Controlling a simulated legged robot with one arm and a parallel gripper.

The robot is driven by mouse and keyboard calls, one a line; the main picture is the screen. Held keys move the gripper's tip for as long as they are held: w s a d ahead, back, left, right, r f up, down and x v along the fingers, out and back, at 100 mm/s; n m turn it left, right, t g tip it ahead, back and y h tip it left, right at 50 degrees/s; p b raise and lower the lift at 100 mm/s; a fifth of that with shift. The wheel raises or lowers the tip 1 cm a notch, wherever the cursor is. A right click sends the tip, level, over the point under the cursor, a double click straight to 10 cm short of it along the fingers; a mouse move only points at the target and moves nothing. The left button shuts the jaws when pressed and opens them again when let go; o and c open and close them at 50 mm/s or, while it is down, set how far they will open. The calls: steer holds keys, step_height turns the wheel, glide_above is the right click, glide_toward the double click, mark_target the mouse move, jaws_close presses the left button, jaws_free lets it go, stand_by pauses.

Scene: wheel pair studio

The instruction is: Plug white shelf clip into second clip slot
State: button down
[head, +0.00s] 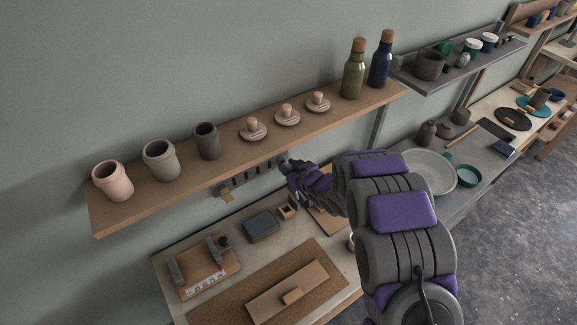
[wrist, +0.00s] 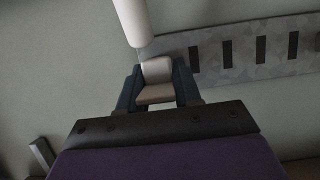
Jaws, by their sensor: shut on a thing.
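The white shelf clip (wrist: 157,80) is between the two dark fingers of my gripper (wrist: 156,72) in the wrist view. My gripper is shut on it. The grey slotted strip (wrist: 213,78) lies just beyond, to the right of the clip, with several dark upright slots. I cannot tell whether the clip touches the strip. In the head view, the strip (head: 243,178) runs on the wall under the wooden shelf, and my gripper (head: 285,168) is at its right end. The clip is hidden there.
A pale rounded piece (wrist: 131,22) stands above the clip in the wrist view. A tan piece (head: 227,196) hangs at the strip's left end. The wooden shelf (head: 335,118) with cups and bottles is overhead.

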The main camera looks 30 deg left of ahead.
steer(key=shift+w+a+p, duration=0.2)
steer(key=shift+a+p, duration=0.05)
steer(key=shift+a, duration=0.2)
steer(key=shift+w+a+p, duration=0.2)
steer(key=shift+a, duration=0.25)
steer(key=shift+r+p, duration=0.1)
steer(key=shift+p, duration=0.5)
stand_by(0.6)
steer(key=shift+s+d, duration=0.15)
steer(key=shift+d, duration=0.05)
steer(key=shift+d, duration=0.3)
stand_by(0.4)
steer(key=shift+a+f, duration=0.15)
steer(key=shift+f, duration=0.05)
steer(key=shift+r+p, duration=0.1)
steer(key=shift+p, duration=0.45)
steer(key=shift+p, duration=0.35)
stand_by(0.9)
